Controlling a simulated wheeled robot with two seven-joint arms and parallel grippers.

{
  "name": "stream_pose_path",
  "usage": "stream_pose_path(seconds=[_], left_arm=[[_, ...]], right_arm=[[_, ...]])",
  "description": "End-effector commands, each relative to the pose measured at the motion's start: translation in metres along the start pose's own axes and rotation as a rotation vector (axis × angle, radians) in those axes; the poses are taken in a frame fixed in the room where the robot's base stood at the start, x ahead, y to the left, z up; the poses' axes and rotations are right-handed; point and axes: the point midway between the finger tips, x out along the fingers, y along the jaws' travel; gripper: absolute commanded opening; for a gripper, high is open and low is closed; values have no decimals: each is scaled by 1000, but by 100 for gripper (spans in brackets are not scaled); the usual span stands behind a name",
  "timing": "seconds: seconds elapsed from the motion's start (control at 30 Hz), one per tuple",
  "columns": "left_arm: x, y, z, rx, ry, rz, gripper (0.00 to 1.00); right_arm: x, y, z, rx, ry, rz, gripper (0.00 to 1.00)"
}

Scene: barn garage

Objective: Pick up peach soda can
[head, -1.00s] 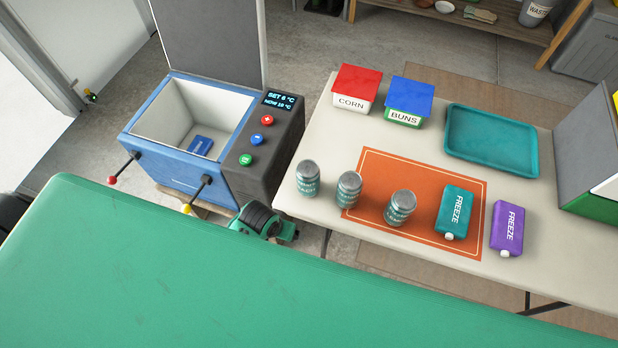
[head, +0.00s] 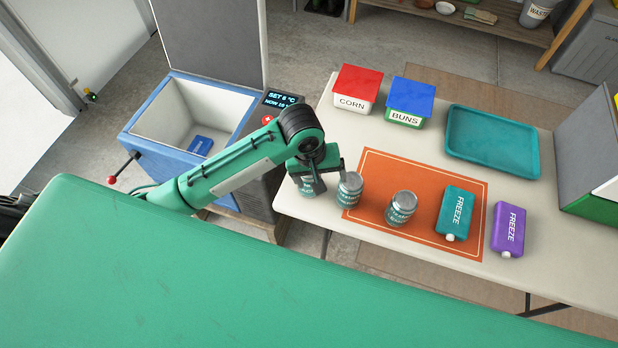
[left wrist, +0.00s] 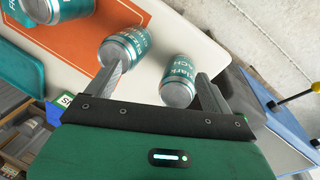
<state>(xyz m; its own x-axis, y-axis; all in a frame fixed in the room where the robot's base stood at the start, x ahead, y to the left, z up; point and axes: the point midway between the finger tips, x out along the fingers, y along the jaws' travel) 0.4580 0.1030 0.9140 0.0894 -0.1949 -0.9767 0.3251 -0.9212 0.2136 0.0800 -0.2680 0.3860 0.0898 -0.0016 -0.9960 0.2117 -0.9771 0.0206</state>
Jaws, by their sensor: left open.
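Three silver-topped cans with teal labels stand in a row on the table. The leftmost can (head: 307,190) is mostly hidden by my left gripper in the head view. In the left wrist view this can (left wrist: 178,80) lies between the open fingers, and its partly legible label seems to end in "ACH". The middle can (head: 349,189) stands at the orange mat's left edge, close beside one finger; it also shows in the left wrist view (left wrist: 125,48). The third can (head: 401,208) stands on the mat. My left gripper (head: 322,178) is open and holds nothing. My right gripper is not in view.
The orange mat (head: 375,165) carries a teal freeze pack (head: 455,212); a purple one (head: 507,228) lies beside it. Corn (head: 357,88) and buns (head: 410,101) boxes and a teal tray (head: 491,139) stand behind. An open blue cooler (head: 170,150) is left of the table.

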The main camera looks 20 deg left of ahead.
Motion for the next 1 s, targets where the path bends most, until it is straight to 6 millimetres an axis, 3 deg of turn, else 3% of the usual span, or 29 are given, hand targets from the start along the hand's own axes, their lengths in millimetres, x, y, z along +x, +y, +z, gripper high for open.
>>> stream_pose_path(seconds=[0.03, 0.2, 0.47, 1.0], left_arm=[[-7, 0, -12, -39, 5, -31, 85], [-24, -8, -36, -196, 4, -134, 85], [-38, -17, -54, -331, 17, -214, 85], [40, -35, -54, -342, 17, -218, 85]], right_arm=[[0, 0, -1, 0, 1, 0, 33], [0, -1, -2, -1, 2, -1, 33], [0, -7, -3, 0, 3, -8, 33], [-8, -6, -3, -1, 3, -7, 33]])
